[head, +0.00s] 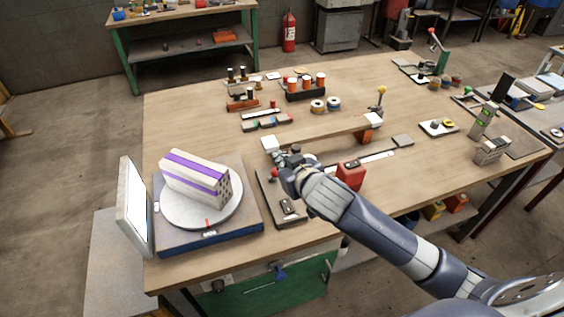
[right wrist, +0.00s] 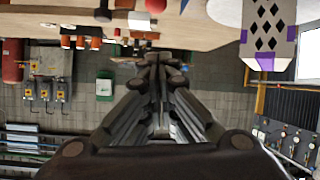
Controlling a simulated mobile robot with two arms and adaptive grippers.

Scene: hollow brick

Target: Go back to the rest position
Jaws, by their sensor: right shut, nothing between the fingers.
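My right gripper (head: 287,164) is above the wooden workbench, to the right of the round plate, and holds nothing. In the right wrist view its fingers (right wrist: 157,62) are closed together. The hollow brick (head: 197,178) is white with purple bands and diamond holes in its end. It lies on a round white plate (head: 176,212) on a blue-edged scale-like base at the left. The brick (right wrist: 268,25) also shows at the top right of the right wrist view, apart from the fingers. My left gripper is not in view.
A flat screen (head: 134,207) stands left of the plate. A dark lever device (head: 287,207) and a red block (head: 351,174) sit near my right gripper. A long beam (head: 325,134) lies behind it. Several small tools and parts stand farther back. The bench's left rear is clear.

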